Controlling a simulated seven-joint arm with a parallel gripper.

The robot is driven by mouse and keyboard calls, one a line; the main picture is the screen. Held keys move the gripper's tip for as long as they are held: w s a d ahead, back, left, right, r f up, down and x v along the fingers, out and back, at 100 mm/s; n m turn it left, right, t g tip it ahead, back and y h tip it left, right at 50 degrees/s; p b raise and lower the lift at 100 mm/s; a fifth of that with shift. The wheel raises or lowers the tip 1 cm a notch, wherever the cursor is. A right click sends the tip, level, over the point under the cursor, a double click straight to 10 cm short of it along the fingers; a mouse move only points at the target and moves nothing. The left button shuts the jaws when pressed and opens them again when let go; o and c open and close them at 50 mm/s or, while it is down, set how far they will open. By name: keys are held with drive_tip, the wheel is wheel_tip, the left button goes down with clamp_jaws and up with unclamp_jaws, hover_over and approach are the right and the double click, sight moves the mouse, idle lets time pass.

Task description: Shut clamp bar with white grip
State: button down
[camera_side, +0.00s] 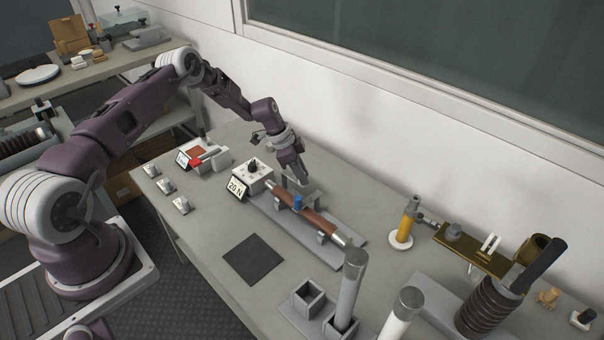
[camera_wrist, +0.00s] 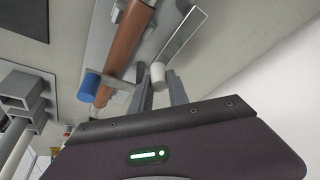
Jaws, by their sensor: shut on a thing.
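A brown fuse tube (camera_side: 318,220) with metal ends lies in cradles on a grey base plate (camera_side: 285,224); it also shows in the wrist view (camera_wrist: 124,42). The white grip (camera_wrist: 157,72) is between my gripper's fingers (camera_wrist: 160,84) in the wrist view, beside a grey metal bar (camera_wrist: 182,36). A blue grip (camera_side: 297,202) stands at the tube's middle and shows left of my fingers in the wrist view (camera_wrist: 92,83). In the side view my gripper (camera_side: 300,182) is just behind the tube, pointing down, and the white grip cannot be made out.
Grey posts and square sockets (camera_side: 308,296) stand at the front right. A dark mat (camera_side: 253,259) lies in front, with free table around it. The wall is close behind.

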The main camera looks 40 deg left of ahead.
sight(293, 177)
drive_tip(key=shift+s, duration=0.1)
idle(0.6)
drive_tip(key=s+m, duration=0.1)
drive_tip(key=s+m+g, duration=0.1)
drive_tip(key=m, duration=0.1)
drive_tip(key=s+m+h, duration=0.1)
drive_tip(key=shift+a+m+g, duration=0.3)
drive_tip(key=shift+a+m, duration=0.05)
drive_tip(key=shift+m, duration=0.05)
drive_tip(key=s+m, duration=0.1)
drive_tip(key=s+a+m+g, duration=0.1)
drive_tip(key=m, duration=0.1)
drive_tip(key=shift+s+a+m, duration=0.1)
drive_tip(key=shift+a+m, duration=0.15)
drive_tip(key=shift+m, duration=0.05)
drive_tip(key=s+a+m+g, duration=0.1)
drive_tip(key=m, duration=0.1)
drive_tip(key=a+m+g, duration=0.1)
drive_tip(key=m, duration=0.1)
drive_tip(key=shift+s+a, duration=0.2)
drive_tip(key=shift+s, duration=0.2)
drive_tip(key=shift+s+a+m+g+y, duration=0.25)
drive_tip(key=shift+a+m, duration=0.4)
drive_tip(key=shift+m, duration=0.4)
drive_tip(key=shift+s+a+m+g+y, duration=0.1)
drive_tip(key=shift+a+m+g, duration=0.4)
drive_tip(key=shift+m, duration=0.55)
drive_tip(key=shift+a, duration=0.15)
drive_tip(key=c, duration=1.3)
unclamp_jaws()
